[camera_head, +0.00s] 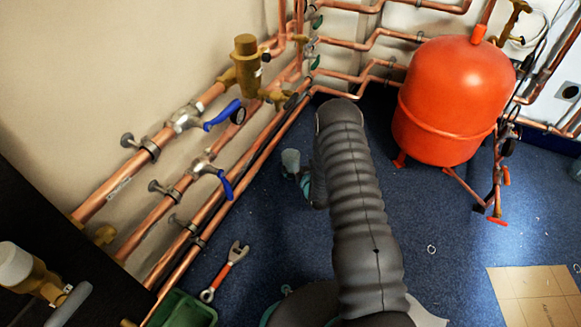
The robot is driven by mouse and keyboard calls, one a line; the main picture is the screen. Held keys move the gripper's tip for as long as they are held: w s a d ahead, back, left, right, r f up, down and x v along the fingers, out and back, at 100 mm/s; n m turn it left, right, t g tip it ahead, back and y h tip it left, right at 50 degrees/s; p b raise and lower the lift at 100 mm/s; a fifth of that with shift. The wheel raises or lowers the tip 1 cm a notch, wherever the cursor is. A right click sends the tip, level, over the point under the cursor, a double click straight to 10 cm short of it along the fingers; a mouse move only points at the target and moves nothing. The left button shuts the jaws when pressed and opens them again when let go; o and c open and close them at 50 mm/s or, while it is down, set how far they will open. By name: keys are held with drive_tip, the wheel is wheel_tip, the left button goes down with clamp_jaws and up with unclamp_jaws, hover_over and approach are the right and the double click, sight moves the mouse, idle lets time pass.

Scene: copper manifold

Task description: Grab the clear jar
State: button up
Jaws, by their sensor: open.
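I cannot make out the clear jar with certainty. A small pale, see-through shape (576,169) is cut off by the right edge of the view, beyond the red tank; I cannot tell if it is the jar. My arm, in a dark ribbed sleeve, rises from the bottom middle and hides part of the floor. Grey and teal parts of my arm show just left of the sleeve. My gripper's fingers do not show.
A red tank (452,100) stands at the upper right. Copper pipes (178,190) with blue-handled valves line the wall. A red-handled wrench (226,271) and a green bin (183,311) are at lower left. A cardboard sheet (538,296) lies at lower right. Blue floor right of my arm is mostly clear.

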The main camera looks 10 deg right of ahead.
sight(288, 153)
drive_tip(key=b+x, duration=0.1)
drive_tip(key=x, duration=0.9)
drive_tip(key=shift+w+a+f+b, duration=0.2)
drive_tip(key=shift+w+f+b, duration=0.05)
drive_tip(key=shift+b, duration=0.05)
drive_tip(key=c, duration=1.6)
drive_tip(key=shift+r, duration=0.15)
drive_tip(key=shift+c, duration=0.5)
